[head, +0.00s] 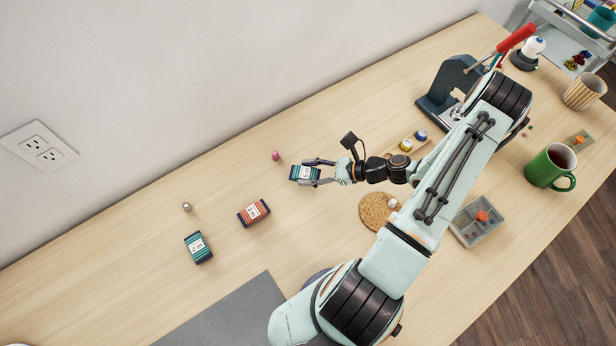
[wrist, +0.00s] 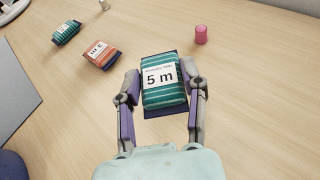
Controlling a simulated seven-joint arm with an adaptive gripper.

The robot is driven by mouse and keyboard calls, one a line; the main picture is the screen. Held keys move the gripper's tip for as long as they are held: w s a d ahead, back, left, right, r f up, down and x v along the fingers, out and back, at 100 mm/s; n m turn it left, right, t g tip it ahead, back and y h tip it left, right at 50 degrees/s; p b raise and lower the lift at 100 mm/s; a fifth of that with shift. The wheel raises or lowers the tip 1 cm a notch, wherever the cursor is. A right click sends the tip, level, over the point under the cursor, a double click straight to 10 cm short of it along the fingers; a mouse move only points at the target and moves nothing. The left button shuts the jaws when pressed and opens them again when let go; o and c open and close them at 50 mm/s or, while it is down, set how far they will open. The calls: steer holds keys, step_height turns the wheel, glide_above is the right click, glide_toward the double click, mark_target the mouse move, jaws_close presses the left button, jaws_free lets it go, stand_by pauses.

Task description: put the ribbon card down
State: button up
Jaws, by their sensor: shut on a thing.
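My gripper (head: 318,173) is shut on a ribbon card (head: 304,173), which sits between its two fingers. In the wrist view the same card (wrist: 165,95) is wound with teal striped ribbon on a dark blue backing, with a white label reading "5 m". My gripper also shows in the wrist view (wrist: 165,92), one finger on each side of the card. I cannot tell whether the card touches the table (head: 150,255).
An orange-red ribbon card (head: 254,213) and another teal one (head: 198,247) lie to the left. A pink thimble (head: 276,155) and a silver thimble (head: 187,207) stand near them. A cork coaster (head: 374,211) lies right of the gripper. Bare wood surrounds the held card.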

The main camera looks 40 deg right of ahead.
steer(key=shift+f, duration=1.65)
steer(key=shift+f, duration=0.15)
steer(key=o, duration=0.9)
